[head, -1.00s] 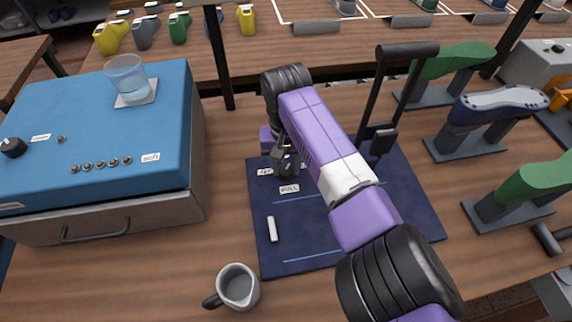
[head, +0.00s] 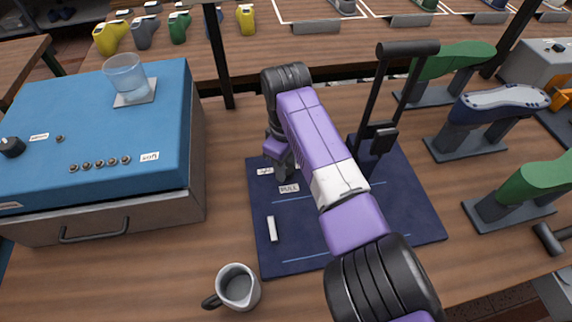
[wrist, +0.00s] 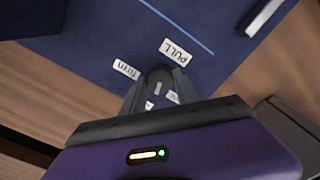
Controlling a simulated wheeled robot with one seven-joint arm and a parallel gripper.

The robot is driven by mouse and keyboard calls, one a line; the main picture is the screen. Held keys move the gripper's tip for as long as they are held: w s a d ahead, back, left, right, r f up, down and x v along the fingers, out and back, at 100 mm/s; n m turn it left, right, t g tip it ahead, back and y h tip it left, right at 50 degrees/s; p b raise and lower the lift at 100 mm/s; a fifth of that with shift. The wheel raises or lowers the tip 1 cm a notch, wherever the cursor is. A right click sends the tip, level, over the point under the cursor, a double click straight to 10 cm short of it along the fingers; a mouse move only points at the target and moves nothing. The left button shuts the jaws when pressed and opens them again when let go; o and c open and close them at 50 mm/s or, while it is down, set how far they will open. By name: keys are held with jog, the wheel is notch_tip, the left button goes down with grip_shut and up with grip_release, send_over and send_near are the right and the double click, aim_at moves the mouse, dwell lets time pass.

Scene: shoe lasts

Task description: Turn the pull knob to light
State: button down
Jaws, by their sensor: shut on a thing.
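The pull knob (wrist: 158,73) shows in the wrist view as a dark rounded thing between my fingertips, and most of it is covered. My gripper (wrist: 157,84) is shut on it. In the head view my gripper (head: 283,172) is low over the upper left of the navy board (head: 300,250), and it hides the knob. A white PULL label (wrist: 175,52) lies beside the knob, and a label that seems to read firm (wrist: 126,69) lies on its other side. Smaller pale labels between the fingers are too small to read, so the knob's setting is unclear.
A black lever press (head: 385,110) stands on the board behind my arm. A blue-topped cabinet (head: 160,105) with a glass (head: 125,75) is on the left. A grey jug (head: 238,287) stands in front. Shoe lasts (head: 490,105) on stands are on the right.

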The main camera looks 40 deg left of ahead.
jog(key=n, duration=0.4)
jog(key=shift+a+r+n, duration=0.1)
jog(key=shift+n, duration=0.2)
jog(key=shift+n+b, duration=0.4)
jog(key=shift+n, duration=1.8)
jog(key=c, duration=0.9)
grip_release()
jog(key=shift+r+b, duration=0.4)
jog(key=shift+r, duration=3.5)
